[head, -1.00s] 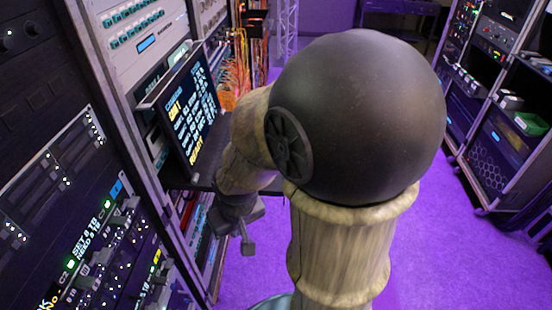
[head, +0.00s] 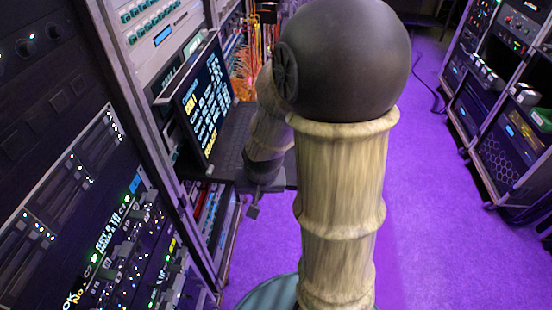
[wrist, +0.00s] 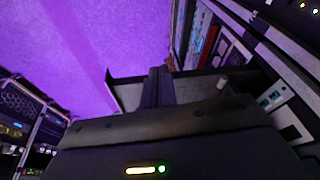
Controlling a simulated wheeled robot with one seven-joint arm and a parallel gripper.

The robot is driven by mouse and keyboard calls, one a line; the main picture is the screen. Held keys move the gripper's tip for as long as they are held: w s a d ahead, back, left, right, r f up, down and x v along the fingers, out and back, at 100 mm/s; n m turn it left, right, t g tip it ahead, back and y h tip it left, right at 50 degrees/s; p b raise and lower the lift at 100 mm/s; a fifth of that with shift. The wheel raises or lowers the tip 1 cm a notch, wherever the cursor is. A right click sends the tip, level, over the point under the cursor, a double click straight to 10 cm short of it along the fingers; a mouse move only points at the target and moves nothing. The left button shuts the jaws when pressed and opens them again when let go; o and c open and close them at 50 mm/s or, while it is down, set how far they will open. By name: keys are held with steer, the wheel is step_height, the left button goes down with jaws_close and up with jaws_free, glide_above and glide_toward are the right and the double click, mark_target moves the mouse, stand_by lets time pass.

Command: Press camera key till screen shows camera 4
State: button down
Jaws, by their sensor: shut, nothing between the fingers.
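The screen (head: 206,98) is a dark tilted panel on the left rack in the head view. It shows white text lines with yellow lines near its top and bottom; the top yellow line looks like CAM 1, but it is small. A dark shelf (head: 232,140) juts out beside the screen. My gripper (head: 253,211) is below and right of the screen, in front of the shelf, pointing down. In the wrist view its fingers (wrist: 157,88) are together and empty, over a dark-edged tray-like surface. I cannot pick out the camera key.
The left rack panel (head: 75,180) with sliders and lights stands close by. Orange cables (head: 250,55) hang behind the shelf. Another rack (head: 510,110) stands at the right. My arm blocks the middle of the head view.

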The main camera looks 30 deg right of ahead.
steer(key=w+d+r+m+t+p, duration=0.1)
steer(key=w+d+m+t+p, duration=0.2)
steer(key=w+d+m+p, duration=0.3)
steer(key=w+d+r+m+t+y+p, duration=0.1)
steer(key=w+d+m+p, duration=0.5)
steer(key=m, duration=0.9)
steer(key=shift+w+d+r+t+p, duration=0.35)
steer(key=shift+w+r+t+p, duration=0.3)
steer(key=shift+r+t+p, duration=0.2)
steer(key=shift+f, duration=0.2)
step_height(320, 180, down, 7)
steer(key=b, duration=0.7)
steer(key=shift+f+b, duration=0.15)
steer(key=shift+b, duration=0.15)
steer(key=shift+f+b, duration=0.3)
steer(key=shift+f, duration=0.35)
steer(key=shift+f, duration=0.4)
